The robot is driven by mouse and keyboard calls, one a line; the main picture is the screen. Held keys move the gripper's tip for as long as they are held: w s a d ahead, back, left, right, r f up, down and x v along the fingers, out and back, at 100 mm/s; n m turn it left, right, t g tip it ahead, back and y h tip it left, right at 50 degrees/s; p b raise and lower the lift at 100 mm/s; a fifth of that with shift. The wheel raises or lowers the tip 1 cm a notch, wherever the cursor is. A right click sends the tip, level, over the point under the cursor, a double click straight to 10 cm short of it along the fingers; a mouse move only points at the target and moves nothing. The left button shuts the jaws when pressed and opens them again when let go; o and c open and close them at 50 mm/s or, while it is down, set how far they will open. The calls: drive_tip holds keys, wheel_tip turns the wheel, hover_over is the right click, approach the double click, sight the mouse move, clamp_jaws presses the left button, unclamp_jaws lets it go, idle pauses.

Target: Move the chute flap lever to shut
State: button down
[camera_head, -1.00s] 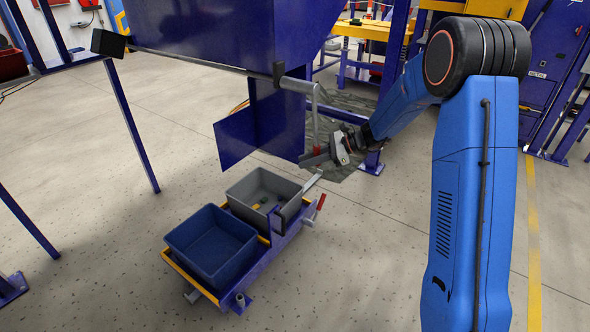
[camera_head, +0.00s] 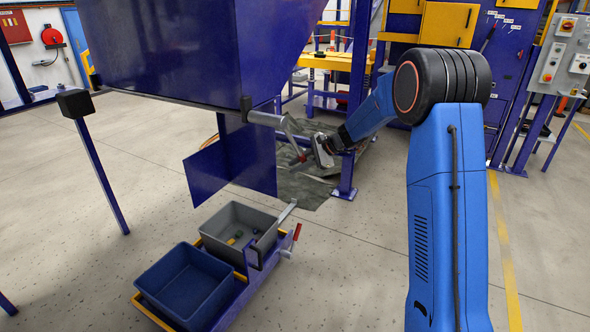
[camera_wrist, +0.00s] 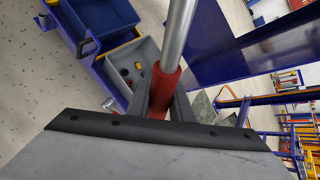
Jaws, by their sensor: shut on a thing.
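The chute flap lever (camera_head: 290,132) is a grey rod that hangs from a grey shaft at the lower corner of the blue chute (camera_head: 200,50). It slants down and to the right in the head view and ends in a red grip. My gripper (camera_head: 305,157) is shut on that grip. In the wrist view the grey rod (camera_wrist: 181,30) runs down into the red grip (camera_wrist: 163,88), which sits between the jaws of my gripper (camera_wrist: 162,100). A blue plate (camera_head: 206,178) hangs below the chute; I cannot tell how far the flap is turned.
A low cart carries a grey bin (camera_head: 238,222) with small pieces in it and a blue bin (camera_head: 185,285). A second red-handled lever (camera_head: 293,238) is on the cart. A blue post (camera_head: 350,170) stands close behind my gripper. Floor at the left is open.

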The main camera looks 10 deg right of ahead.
drive_tip(key=c, duration=1.6)
unclamp_jaws()
drive_tip(key=v, duration=1.7)
drive_tip(key=shift+d+r, duration=0.1)
drive_tip(key=shift+d, duration=0.05)
drive_tip(key=shift+s, duration=0.1)
drive_tip(key=s+a+r+n+h, duration=0.1)
drive_tip(key=s+a+n, duration=0.1)
drive_tip(key=s, duration=0.7)
drive_tip(key=s+a+r+n+g+h, duration=0.1)
drive_tip(key=s+r+n+h, duration=0.15)
drive_tip(key=s, duration=0.65)
drive_tip(key=s+a+n+h, duration=0.1)
drive_tip(key=s+a+n, duration=0.15)
drive_tip(key=s, duration=0.55)
drive_tip(key=s+d+f+n+h, duration=0.1)
drive_tip(key=s+d+f+n, duration=0.1)
drive_tip(key=s, duration=0.6)
drive_tip(key=s+d+f+n+t+h, duration=0.1)
drive_tip(key=s+f+n+h, duration=0.1)
drive_tip(key=s, duration=0.6)
drive_tip(key=s+d+f+n+h, duration=0.2)
drive_tip(key=s+n, duration=0.2)
drive_tip(key=s, duration=0.3)
drive_tip(key=shift+s+d, duration=0.35)
drive_tip(key=shift+s, duration=0.05)
